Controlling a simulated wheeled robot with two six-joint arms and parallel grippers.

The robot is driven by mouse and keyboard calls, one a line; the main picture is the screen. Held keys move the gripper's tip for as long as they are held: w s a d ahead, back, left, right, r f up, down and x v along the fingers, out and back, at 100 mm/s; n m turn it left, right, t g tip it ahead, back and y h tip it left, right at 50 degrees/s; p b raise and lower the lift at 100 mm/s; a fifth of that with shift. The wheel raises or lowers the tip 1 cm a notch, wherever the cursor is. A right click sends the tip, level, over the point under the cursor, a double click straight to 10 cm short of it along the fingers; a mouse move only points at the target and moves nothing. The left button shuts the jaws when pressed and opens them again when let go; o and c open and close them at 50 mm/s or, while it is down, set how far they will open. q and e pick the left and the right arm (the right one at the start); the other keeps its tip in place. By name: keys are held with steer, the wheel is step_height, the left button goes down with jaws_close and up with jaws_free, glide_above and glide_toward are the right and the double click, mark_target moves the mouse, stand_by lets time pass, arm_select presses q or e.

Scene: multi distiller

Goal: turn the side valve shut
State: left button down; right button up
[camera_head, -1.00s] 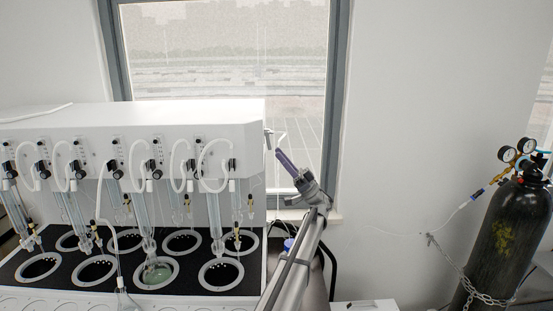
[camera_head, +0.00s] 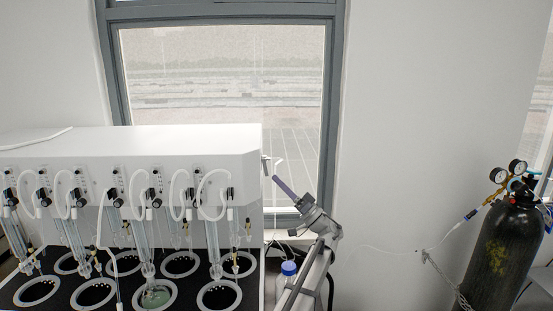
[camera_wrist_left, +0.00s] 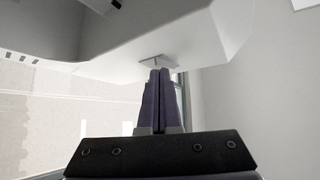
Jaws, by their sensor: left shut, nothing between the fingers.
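The side valve (camera_head: 265,164) is a small light metal fitting on the upper right side of the white distiller (camera_head: 200,143). My left gripper (camera_head: 275,179) has purple fingers and points up and left, with its tips just below and right of the valve. In the left wrist view the fingers of my left gripper (camera_wrist_left: 160,72) are pressed together and empty. A small pale fitting (camera_wrist_left: 153,61), probably the valve, shows just beyond the tips there. I cannot tell whether they touch it. My right gripper is in neither view.
Several glass tubes and black knobs line the distiller front above round heating wells. A blue-capped bottle (camera_head: 288,268) stands beside my left arm. A black gas cylinder (camera_head: 505,245) with gauges stands at the right. A window (camera_head: 225,90) is behind; the wall space between is clear.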

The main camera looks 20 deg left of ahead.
mark_target(265, 167)
arm_select(q)
steer(key=s+d+r+m+t+h+p, duration=0.5)
steer(key=s+d+m+t+h+p, duration=0.3)
steer(key=m+t+h+p, duration=0.65)
steer(key=w+a+f+m+g+p, duration=0.1)
steer(key=w+a+m+g, duration=0.2)
steer(key=w+a, duration=0.3)
steer(key=shift+w+a+f, duration=0.25)
steer(key=shift+w+a, duration=0.1)
steer(key=shift+a, duration=1.15)
steer(key=shift+s+a+f+m+t+y+b, duration=0.2)
steer(key=shift+a+m+b, duration=0.15)
steer(key=shift+m, duration=0.3)
steer(key=shift+s+a+f+m+t+y+b, duration=0.15)
steer(key=shift+a+m+b, duration=0.1)
steer(key=shift+m+b, duration=0.25)
